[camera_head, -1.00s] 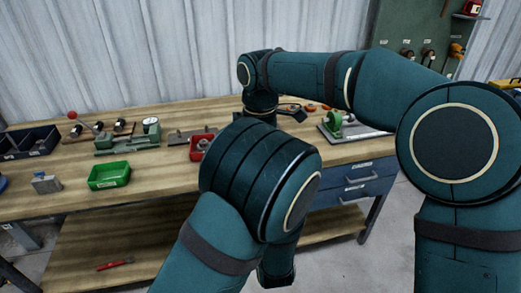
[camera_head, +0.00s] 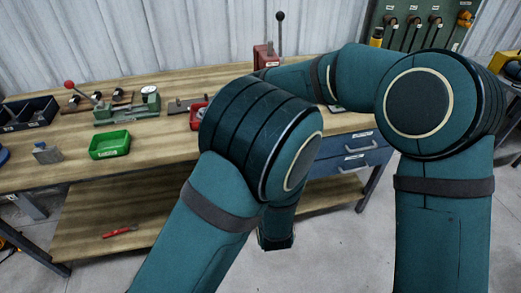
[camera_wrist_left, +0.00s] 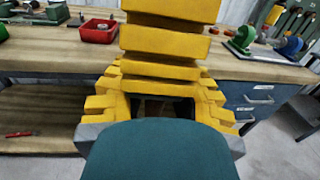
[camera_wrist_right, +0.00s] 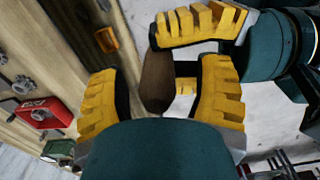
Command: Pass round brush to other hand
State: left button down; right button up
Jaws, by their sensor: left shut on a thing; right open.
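The round brush shows only in part. Its brown handle (camera_wrist_right: 157,80) stands between the parted yellow fingers of my right gripper (camera_wrist_right: 160,95) in the right wrist view; I cannot tell whether they touch it. My left gripper (camera_wrist_left: 158,95) is shut on the brush, of which only a dark bit shows between its fingers in the left wrist view. A large yellow ribbed finger of my right gripper crosses close in front of it. A yellow finger of the left gripper also shows at the top of the right wrist view. In the head view my left arm hides both grippers.
The wooden workbench (camera_head: 60,178) lies behind my arms. It holds a green bin (camera_head: 109,145), a red bin (camera_wrist_left: 98,31), a dark divided tray (camera_head: 25,113) and a green dial device (camera_head: 127,107). A red tool (camera_head: 120,231) lies on the lower shelf.

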grip_shut()
pick_arm(q)
jog(key=c, duration=0.8)
grip_release()
jog(key=shift+s, duration=0.1)
